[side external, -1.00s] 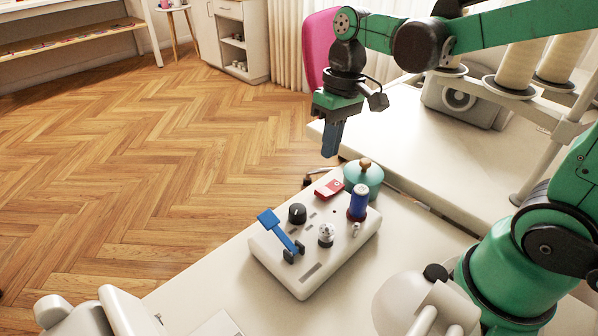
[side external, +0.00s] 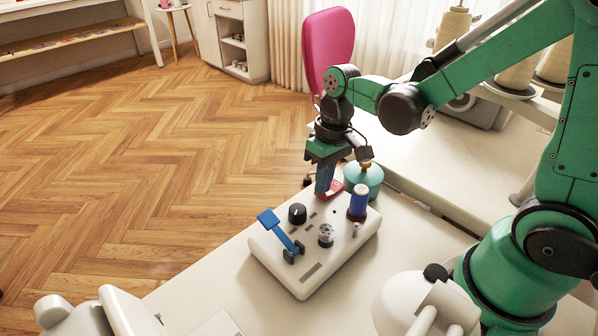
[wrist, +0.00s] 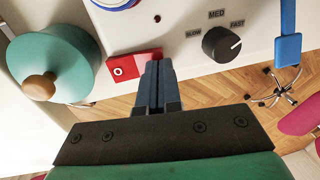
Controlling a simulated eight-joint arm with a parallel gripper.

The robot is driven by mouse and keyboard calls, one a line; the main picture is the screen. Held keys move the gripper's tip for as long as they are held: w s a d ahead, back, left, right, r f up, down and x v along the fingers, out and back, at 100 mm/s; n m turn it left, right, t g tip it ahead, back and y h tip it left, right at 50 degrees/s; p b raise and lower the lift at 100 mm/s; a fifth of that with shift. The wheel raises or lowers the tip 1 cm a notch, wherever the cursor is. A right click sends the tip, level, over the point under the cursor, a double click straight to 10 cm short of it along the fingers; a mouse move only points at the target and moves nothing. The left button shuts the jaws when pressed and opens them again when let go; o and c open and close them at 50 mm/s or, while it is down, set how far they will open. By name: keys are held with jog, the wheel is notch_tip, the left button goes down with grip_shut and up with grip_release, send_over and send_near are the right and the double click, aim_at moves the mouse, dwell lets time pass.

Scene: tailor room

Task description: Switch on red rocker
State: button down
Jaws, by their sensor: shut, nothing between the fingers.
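The red rocker (side external: 336,188) is on the far edge of the white control box (side external: 272,254), mostly behind my gripper in the side external view. In the wrist view the red rocker (wrist: 125,66) shows a white circle mark on its left part, and its right part is behind my fingers. My gripper (side external: 322,192) points down, shut and empty, with its fingertips at the rocker. In the wrist view my gripper (wrist: 153,68) overlaps the rocker's right end. I cannot tell whether the tips touch it.
On the box are a black knob (side external: 297,213), a blue lever (side external: 280,232), a blue spool (side external: 358,203) and a silver dial (side external: 326,235). A pink chair (side external: 328,50) is behind.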

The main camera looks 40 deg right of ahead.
jog(key=shift+a+f+h, duration=0.15)
jog(key=shift+f+h, duration=0.15)
jog(key=shift+r, duration=0.1)
jog(key=shift+d+r, duration=0.3)
jog(key=shift+d, duration=0.5)
notch_tip(320, 180, up, 14)
jog(key=a, duration=0.2)
jog(key=shift+a+f, duration=0.1)
dwell(0.4)
